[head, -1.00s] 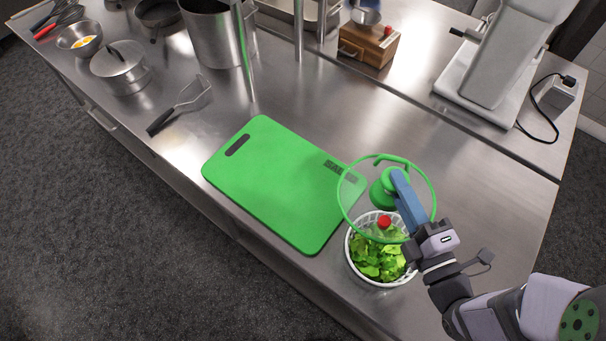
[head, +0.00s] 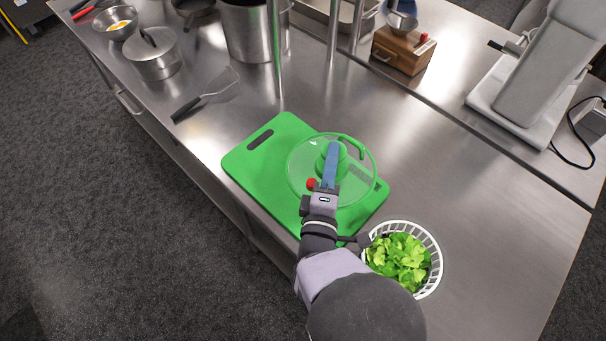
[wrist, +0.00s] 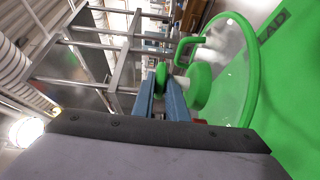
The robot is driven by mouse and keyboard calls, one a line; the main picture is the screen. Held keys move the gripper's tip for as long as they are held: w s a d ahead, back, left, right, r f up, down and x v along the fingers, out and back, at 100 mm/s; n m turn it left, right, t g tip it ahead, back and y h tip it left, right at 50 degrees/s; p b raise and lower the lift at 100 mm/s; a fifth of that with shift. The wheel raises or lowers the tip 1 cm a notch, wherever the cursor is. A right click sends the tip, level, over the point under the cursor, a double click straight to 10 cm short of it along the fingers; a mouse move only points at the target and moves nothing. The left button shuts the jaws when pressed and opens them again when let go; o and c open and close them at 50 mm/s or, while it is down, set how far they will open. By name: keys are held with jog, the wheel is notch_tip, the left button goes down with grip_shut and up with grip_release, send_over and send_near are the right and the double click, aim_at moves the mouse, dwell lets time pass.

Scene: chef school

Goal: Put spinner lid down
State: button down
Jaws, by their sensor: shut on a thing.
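The spinner lid (head: 300,172) is a clear disc with a green rim, a green knob and a green handle. It is over the green cutting board (head: 262,167) in the head view. My gripper (head: 330,165) is shut on the lid's green knob, with its blue fingers across it. In the wrist view the lid (wrist: 240,75) is tilted in the frame beside the green board (wrist: 297,110). I cannot tell whether the lid touches the board. The white spinner basket (head: 436,262) stands uncovered with green leaves (head: 400,258) in it.
A wooden box (head: 402,52) and a white machine (head: 535,75) are at the back right. The steel counter (head: 480,190) right of the board is clear.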

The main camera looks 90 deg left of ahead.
jog(key=shift+s+f, duration=0.1)
jog(key=shift+s, duration=0.35)
jog(key=shift+f+b, duration=3.85)
jog(key=shift+f, duration=1.1)
jog(key=shift+f, duration=0.15)
jog(key=c, duration=1.8)
grip_release()
jog(key=shift+o, duration=0.2)
jog(key=shift+d, duration=0.1)
